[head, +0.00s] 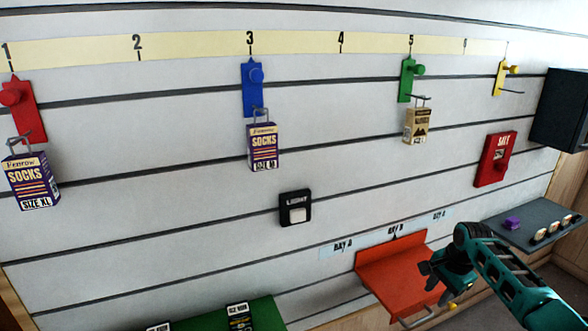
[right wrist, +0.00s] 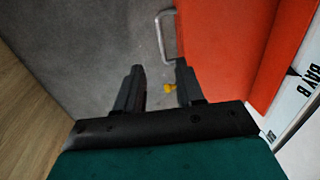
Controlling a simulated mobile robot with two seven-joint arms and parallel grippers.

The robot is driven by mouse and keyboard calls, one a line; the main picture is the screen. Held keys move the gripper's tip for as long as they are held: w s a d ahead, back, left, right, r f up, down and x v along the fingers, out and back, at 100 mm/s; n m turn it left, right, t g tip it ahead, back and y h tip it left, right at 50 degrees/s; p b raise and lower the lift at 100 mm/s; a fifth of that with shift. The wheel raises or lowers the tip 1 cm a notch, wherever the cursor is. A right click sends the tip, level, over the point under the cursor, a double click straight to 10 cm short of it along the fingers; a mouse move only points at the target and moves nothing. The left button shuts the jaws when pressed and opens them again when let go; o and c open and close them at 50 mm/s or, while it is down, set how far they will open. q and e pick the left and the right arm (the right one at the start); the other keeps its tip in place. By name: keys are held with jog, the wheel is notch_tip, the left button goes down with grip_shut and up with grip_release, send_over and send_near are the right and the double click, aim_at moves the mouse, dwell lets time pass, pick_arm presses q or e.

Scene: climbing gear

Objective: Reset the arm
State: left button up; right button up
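My right gripper (head: 436,288) is at the lower right of the head view, in front of the orange tray (head: 385,262) under the bay labels. In the right wrist view my right gripper (right wrist: 160,78) has its two dark fingers apart. A small yellow bit shows beside the right finger; I cannot tell what it is. The orange tray (right wrist: 240,50) fills the upper right of that view, with a metal handle just beyond the fingers. My left gripper is not in view.
A slatted wall carries a red hook (head: 27,115), blue hook (head: 252,92), green hook (head: 406,85) and yellow hook (head: 500,78). Boxes hang from the first three. A light switch (head: 296,209), red SALT unit (head: 495,158) and grey shelf (head: 530,222) are nearby. Grey floor lies below my gripper.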

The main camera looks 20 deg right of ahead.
jog(key=s+a+f+n+t+p, duration=0.1)
jog(key=s+a+f+n+t, duration=0.15)
jog(key=a+f+n, duration=0.4)
jog(key=s+a+f+n+t, duration=0.1)
jog(key=s+a+f+n, duration=0.25)
jog(key=a, duration=0.65)
jog(key=s+a+r+n+t+y, duration=0.1)
jog(key=s+a+r+n+t, duration=0.1)
jog(key=a, duration=0.6)
jog(key=s+a+r+n+t+p, duration=0.1)
jog(key=s+a+r+n+t, duration=0.2)
jog(key=s+a+r+n, duration=0.2)
jog(key=s+a+n, duration=0.2)
jog(key=s+a, duration=0.1)
jog(key=a, duration=0.1)
jog(key=shift+s+n+y, duration=0.25)
jog(key=shift+n+y, duration=0.05)
jog(key=shift+y, duration=0.1)
jog(key=shift+d, duration=0.1)
